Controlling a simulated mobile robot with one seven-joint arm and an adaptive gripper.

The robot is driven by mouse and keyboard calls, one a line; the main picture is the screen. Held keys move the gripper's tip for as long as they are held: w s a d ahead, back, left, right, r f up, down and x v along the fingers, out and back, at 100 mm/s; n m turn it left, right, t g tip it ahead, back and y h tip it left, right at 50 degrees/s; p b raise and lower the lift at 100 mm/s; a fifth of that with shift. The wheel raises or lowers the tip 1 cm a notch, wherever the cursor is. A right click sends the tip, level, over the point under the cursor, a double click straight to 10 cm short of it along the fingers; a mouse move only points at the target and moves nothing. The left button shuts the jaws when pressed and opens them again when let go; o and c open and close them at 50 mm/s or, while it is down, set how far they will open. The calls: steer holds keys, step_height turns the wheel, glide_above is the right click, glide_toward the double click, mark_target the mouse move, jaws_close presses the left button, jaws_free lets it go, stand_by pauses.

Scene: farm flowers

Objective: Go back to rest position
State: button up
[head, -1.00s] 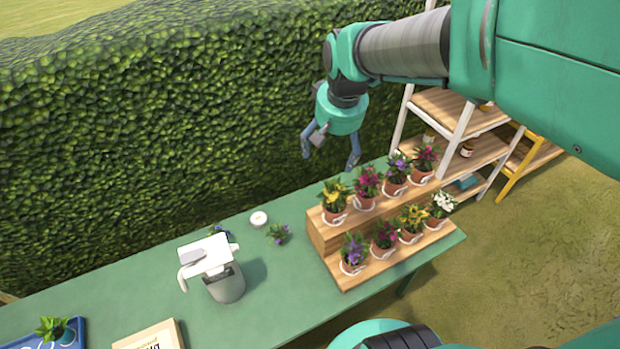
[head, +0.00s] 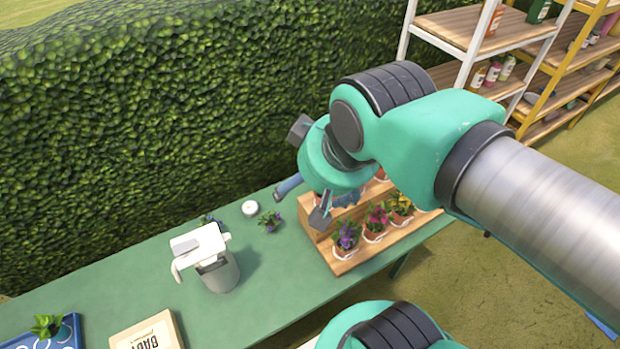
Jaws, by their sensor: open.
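My gripper (head: 303,200) hangs above the green table (head: 255,308), in front of the left end of a stepped wooden stand (head: 352,262). Its fingers are spread apart, with nothing seen between them. Potted flowers stand on the stand: a purple one (head: 346,236), a magenta one (head: 376,219) and a yellow one (head: 401,206) show on the lower step. My gripper and arm hide most of the upper step and the right end.
A white and grey pitcher-like container (head: 212,262), a small white round item (head: 250,208) and a small purple-flowered plant (head: 270,221) are on the table. A box (head: 147,333) and a blue tray (head: 68,338) lie front left. A hedge (head: 170,110) stands behind; shelves (head: 468,28) are back right.

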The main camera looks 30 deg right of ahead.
steer(key=shift+f, duration=0.1)
step_height(320, 180, down, 9)
steer(key=b, duration=0.9)
steer(key=shift+f+b, duration=0.2)
steer(key=shift+b, duration=0.15)
steer(key=o, duration=0.4)
steer(key=shift+c, duration=0.2)
